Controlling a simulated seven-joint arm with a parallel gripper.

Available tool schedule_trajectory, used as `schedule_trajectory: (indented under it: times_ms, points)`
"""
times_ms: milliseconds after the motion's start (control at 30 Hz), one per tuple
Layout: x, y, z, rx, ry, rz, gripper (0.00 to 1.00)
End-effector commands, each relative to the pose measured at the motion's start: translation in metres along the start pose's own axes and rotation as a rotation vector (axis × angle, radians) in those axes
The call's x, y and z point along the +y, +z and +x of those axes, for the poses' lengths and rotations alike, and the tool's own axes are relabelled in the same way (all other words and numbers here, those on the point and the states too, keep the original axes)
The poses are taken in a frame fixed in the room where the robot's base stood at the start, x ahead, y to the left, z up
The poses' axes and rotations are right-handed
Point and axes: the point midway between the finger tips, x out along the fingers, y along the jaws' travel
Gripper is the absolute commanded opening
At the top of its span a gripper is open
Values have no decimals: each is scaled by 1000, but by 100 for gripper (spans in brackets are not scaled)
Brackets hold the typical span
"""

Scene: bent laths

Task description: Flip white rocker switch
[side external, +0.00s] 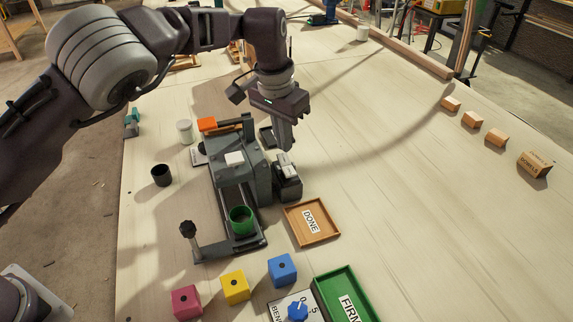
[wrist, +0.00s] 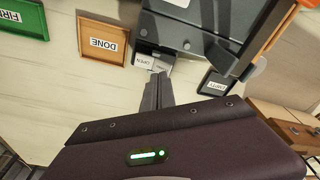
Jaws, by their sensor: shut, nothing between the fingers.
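The white rocker switch (side external: 284,163) sits on top of a small dark box (side external: 290,188) at the right side of a grey machine (side external: 240,165). In the wrist view, the white rocker (wrist: 152,63) carries printed words on its two halves; one reads OPEN and the other is too small to read surely. My gripper (side external: 287,148) points down with its fingertips just above or at the rocker; I cannot tell whether they touch it. In the wrist view, the fingers (wrist: 157,78) are together and empty, and they hide part of the rocker's near edge.
A wooden DONE tray (side external: 331,232) and a green tray (side external: 369,300) lie in front of the switch. Coloured cubes (side external: 235,287) stand at the front, beside a dial with a blue knob (side external: 297,311). An EMPTY tray (wrist: 217,85) is near my gripper. The table's right half is mostly clear.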

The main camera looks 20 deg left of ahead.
Motion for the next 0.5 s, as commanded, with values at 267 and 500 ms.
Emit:
schedule_trajectory:
  times_ms: [267, 500]
  points:
    - [0, 0, 4, 0, 0, 0, 0]
    - [0, 1, 7, 0, 0, -1, 0]
